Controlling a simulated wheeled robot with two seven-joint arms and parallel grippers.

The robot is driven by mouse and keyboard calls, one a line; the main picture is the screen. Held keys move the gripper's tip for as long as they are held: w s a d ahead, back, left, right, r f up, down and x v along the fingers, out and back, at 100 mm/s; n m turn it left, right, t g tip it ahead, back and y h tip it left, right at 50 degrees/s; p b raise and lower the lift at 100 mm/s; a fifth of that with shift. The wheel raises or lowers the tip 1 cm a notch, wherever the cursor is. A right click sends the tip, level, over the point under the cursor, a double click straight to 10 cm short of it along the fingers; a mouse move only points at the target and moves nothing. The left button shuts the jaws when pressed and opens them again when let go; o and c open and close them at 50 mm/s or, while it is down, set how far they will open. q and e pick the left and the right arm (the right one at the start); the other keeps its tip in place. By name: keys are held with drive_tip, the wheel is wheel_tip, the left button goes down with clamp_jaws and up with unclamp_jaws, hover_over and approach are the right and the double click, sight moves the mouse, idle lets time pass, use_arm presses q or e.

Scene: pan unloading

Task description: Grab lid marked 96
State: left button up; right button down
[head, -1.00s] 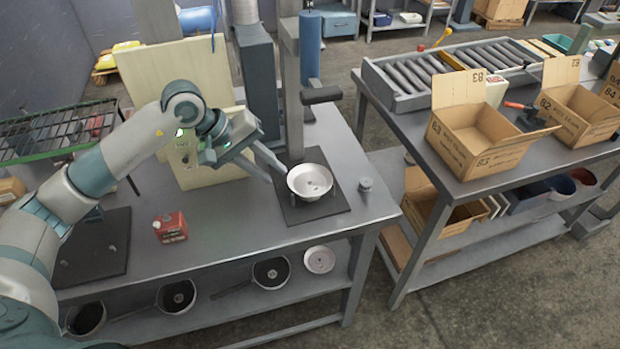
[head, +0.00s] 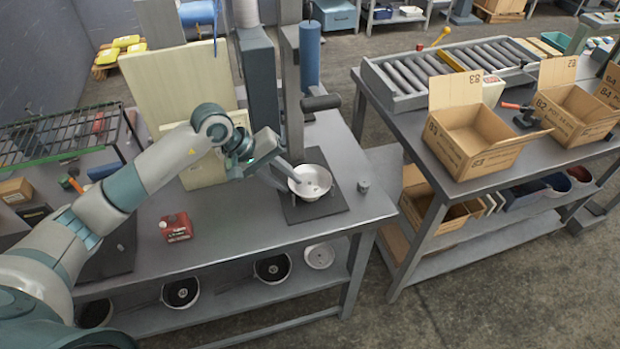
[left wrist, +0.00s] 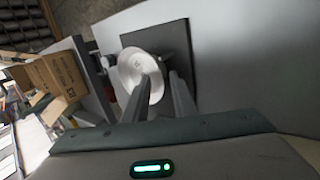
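A shallow white round dish (head: 314,185), perhaps the lid, sits on a dark square mat under a press-like column; a few small dark spots show inside it. No number 96 is readable. One finger overlaps the white dish (left wrist: 130,70) and the other is over the dark mat (left wrist: 185,50). I cannot tell whether either touches the rim. My right gripper is out of view.
A small metal knob (head: 363,187) is right of the mat. Pans (head: 272,267) and another white round piece (head: 319,256) are on the shelf below. Cardboard boxes (head: 470,150) and a roller conveyor stand right.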

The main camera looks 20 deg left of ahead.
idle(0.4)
use_arm(q)
clamp_jaws()
drive_tip(key=shift+r, duration=0.1)
drive_tip(key=shift+r+b, duration=0.4)
drive_tip(key=shift+r, duration=0.1)
wheel_tip(320, 180, up, 9)
drive_tip(key=b, duration=0.3)
drive_tip(key=shift+f, duration=0.1)
